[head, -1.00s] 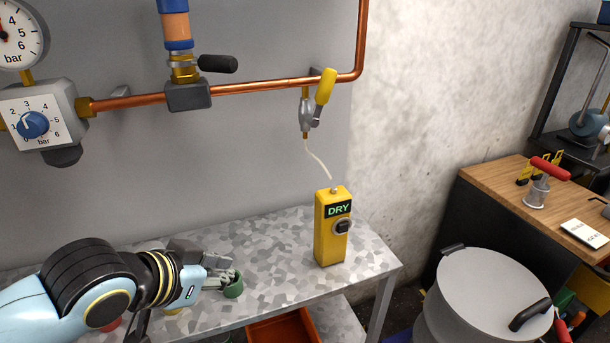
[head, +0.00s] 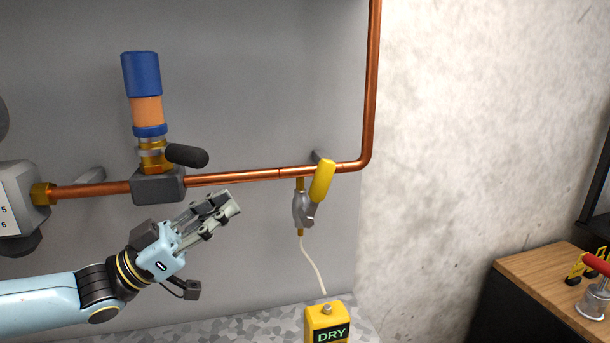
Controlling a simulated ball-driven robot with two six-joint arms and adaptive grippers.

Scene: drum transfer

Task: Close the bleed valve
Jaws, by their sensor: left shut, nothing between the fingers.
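The bleed valve (head: 304,208) hangs below the copper pipe, a small grey body with a yellow lever (head: 322,181). The lever is tilted, its upper end leaning right and reaching up past the pipe. A thin white tube (head: 312,263) runs from the valve's outlet down to a yellow box marked DRY (head: 327,322). My left gripper (head: 234,203) is shut and empty, in front of the grey panel to the left of the valve, apart from it and pointing up and right. My right gripper is not in view.
The copper pipe (head: 235,178) runs across the panel and turns upward at the right. A valve with a black handle (head: 187,155) and a blue-capped cylinder (head: 141,76) stand above my left gripper. A wooden bench (head: 545,285) is at the lower right.

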